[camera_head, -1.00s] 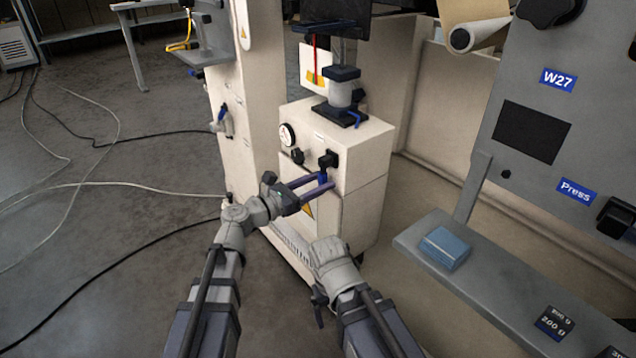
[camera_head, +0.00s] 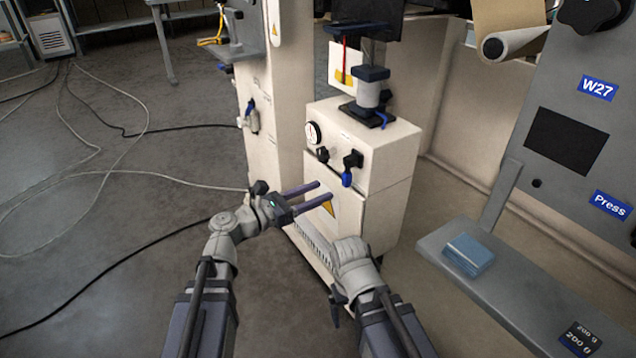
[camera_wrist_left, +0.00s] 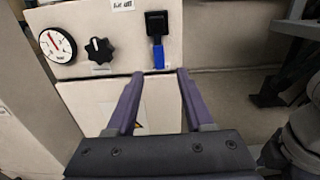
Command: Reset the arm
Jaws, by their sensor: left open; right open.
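My left gripper (camera_head: 325,194) is open and empty in the head view, in front of the white cabinet (camera_head: 395,160) and below its knobs. In the left wrist view its two purple fingers (camera_wrist_left: 156,78) stand apart with nothing between them. A black valve with a blue handle (camera_head: 347,178) is on the cabinet front, just above the fingers and apart from them; it also shows in the left wrist view (camera_wrist_left: 158,55). My right gripper (camera_head: 336,300) is low in the head view, pointing down beside the cabinet's base; its fingers are mostly hidden behind its wrist.
A gauge (camera_head: 313,132) and a black knob (camera_head: 322,154) sit left of the valve. A grey shelf (camera_head: 520,290) with a blue box (camera_head: 468,255) stands at right, under a grey panel (camera_head: 560,100). Cables (camera_head: 110,175) lie on the open floor at left.

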